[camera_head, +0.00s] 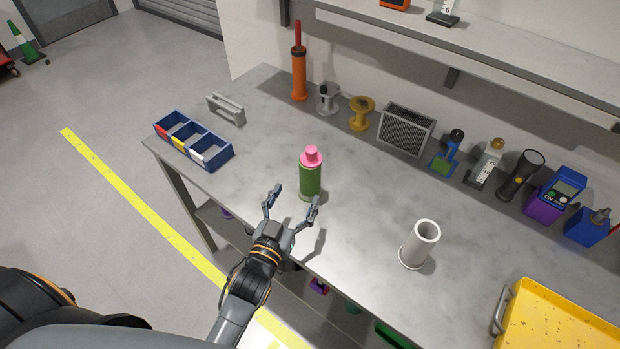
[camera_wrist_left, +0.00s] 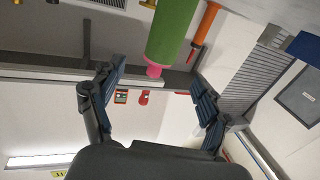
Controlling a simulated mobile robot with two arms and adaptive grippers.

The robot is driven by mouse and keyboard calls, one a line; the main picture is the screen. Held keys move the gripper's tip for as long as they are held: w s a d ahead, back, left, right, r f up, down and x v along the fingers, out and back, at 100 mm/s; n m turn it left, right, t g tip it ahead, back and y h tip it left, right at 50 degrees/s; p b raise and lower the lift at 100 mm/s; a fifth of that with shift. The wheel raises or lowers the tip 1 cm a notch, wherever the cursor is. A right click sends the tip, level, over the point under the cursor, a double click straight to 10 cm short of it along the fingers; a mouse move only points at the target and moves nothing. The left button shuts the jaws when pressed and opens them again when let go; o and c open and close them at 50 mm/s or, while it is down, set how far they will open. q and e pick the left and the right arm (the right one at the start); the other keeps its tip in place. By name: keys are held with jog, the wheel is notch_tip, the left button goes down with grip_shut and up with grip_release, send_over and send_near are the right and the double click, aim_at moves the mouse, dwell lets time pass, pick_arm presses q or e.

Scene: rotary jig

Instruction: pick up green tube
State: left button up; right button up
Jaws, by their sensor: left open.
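The green tube (camera_head: 311,180) stands upright on the grey workbench (camera_head: 355,205), with a pink cap on top. My left gripper (camera_head: 291,199) is open and empty, just in front of the tube, its fingers pointing at it and spread to either side of its lower part. In the left wrist view the green tube (camera_wrist_left: 173,32) appears upside down at the top, beyond the spread fingers of my left gripper (camera_wrist_left: 158,97). The tube is not between the fingertips there. My right gripper is in neither view.
A white cylinder (camera_head: 420,245) stands to the right, and a yellow tray (camera_head: 560,318) lies at the lower right. A blue divided bin (camera_head: 212,158) is at the left. Several tools, spools and devices line the wall. The bench around the tube is clear.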

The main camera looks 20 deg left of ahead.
aim_at(306, 171)
pick_arm(q)
jog(key=w, duration=0.5)
jog(key=shift+w+d+p, duration=0.15)
jog(key=shift+w+p, duration=0.1)
jog(key=shift+p, duration=0.15)
jog(key=w, duration=0.1)
jog(key=w+p, duration=0.1)
jog(key=w, duration=0.1)
jog(key=w+p, duration=0.1)
jog(key=shift+w+r, duration=0.25)
jog(key=shift+w, duration=0.15)
jog(key=shift+w+f, duration=0.1)
jog(key=shift+w, duration=0.2)
jog(key=shift+s, duration=0.1)
jog(key=shift+c, duration=0.5)
jog(key=c, duration=1.4)
grip_shut()
